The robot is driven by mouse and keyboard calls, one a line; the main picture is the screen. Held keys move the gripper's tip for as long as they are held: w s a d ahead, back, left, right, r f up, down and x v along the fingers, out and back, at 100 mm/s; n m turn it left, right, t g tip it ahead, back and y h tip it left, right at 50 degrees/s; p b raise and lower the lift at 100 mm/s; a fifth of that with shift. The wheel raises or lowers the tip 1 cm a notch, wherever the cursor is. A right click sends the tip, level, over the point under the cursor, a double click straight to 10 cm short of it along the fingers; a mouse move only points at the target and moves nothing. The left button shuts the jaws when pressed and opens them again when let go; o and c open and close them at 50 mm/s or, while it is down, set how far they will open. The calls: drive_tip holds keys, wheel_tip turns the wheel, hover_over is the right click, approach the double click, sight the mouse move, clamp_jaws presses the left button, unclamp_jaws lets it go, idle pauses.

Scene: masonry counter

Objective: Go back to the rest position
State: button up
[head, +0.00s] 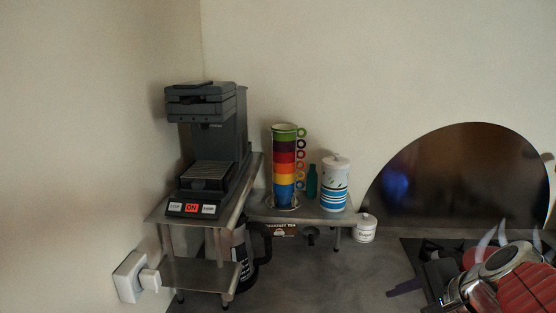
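I cannot make out my gripper in the head view. It gives no sight of fingers that I can be sure of. No object is seen being held, and whether the gripper is open or shut does not show.
A dark coffee machine (207,150) stands on a metal shelf (200,276) at left. Stacked coloured cups (284,160) and a white-blue canister (335,183) stand on a low shelf beside it. Red and silver shapes (525,292) crowd the hob (424,257) at right.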

drive_tip(key=s+a+f+n+h, duration=0.1)
drive_tip(key=s+a+n+h, duration=0.1)
drive_tip(key=s+a+n, duration=0.7)
drive_tip(key=n, duration=0.7)
drive_tip(key=shift+f+g+h, duration=0.15)
drive_tip(key=shift+g+h, duration=0.15)
drive_tip(key=shift+g, duration=0.1)
drive_tip(key=shift+c, duration=0.4)
